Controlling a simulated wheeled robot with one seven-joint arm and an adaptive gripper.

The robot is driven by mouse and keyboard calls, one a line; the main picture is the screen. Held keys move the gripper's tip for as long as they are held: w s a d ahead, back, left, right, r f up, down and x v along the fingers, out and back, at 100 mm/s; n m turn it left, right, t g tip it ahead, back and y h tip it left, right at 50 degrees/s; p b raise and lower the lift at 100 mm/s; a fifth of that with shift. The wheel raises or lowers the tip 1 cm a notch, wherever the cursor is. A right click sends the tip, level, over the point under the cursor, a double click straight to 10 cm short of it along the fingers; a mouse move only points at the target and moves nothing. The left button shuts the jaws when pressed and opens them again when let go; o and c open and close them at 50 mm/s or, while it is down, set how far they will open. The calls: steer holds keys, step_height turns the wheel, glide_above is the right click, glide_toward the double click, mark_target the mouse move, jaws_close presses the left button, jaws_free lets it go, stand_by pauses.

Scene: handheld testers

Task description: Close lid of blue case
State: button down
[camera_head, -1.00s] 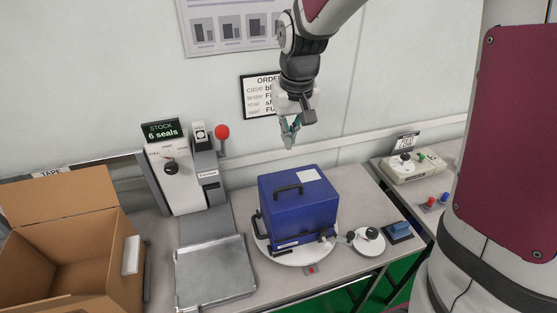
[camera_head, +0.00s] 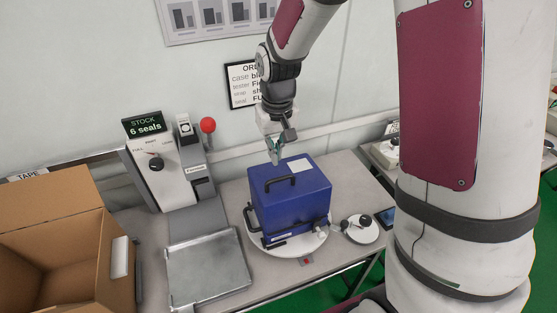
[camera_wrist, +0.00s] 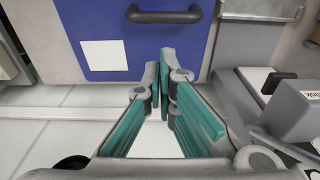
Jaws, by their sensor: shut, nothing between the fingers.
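The blue case (camera_head: 291,197) stands on a round white turntable (camera_head: 312,246) on the bench. Its top looks shut flat, with a black handle (camera_head: 280,182) and a white label (camera_head: 301,166) on it. Black and grey latch parts (camera_head: 275,244) show low on its front side. My gripper (camera_head: 275,160) hangs just above and behind the case's far left top edge, fingers pointing down. In the wrist view the teal-padded fingers (camera_wrist: 164,85) meet at the tips, with nothing between them. The blue case (camera_wrist: 145,40) shows just beyond the tips there; whether they touch it is unclear.
An open cardboard box (camera_head: 60,255) stands at the left. A grey sealing machine (camera_head: 165,170) with a red knob and a metal plate (camera_head: 207,272) is beside the case. A small white dial base (camera_head: 361,230) sits to the right.

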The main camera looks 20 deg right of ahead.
mark_target(282, 177)
steer(key=shift+s+f, duration=0.85)
steer(key=shift+s, duration=0.05)
steer(key=shift+s, duration=0.1)
steer(key=shift+s+f+p, duration=0.3)
steer(key=shift+s, duration=0.35)
steer(key=shift+s+f+p, duration=0.25)
steer(key=shift+s, duration=0.35)
steer(key=shift+w, duration=0.1)
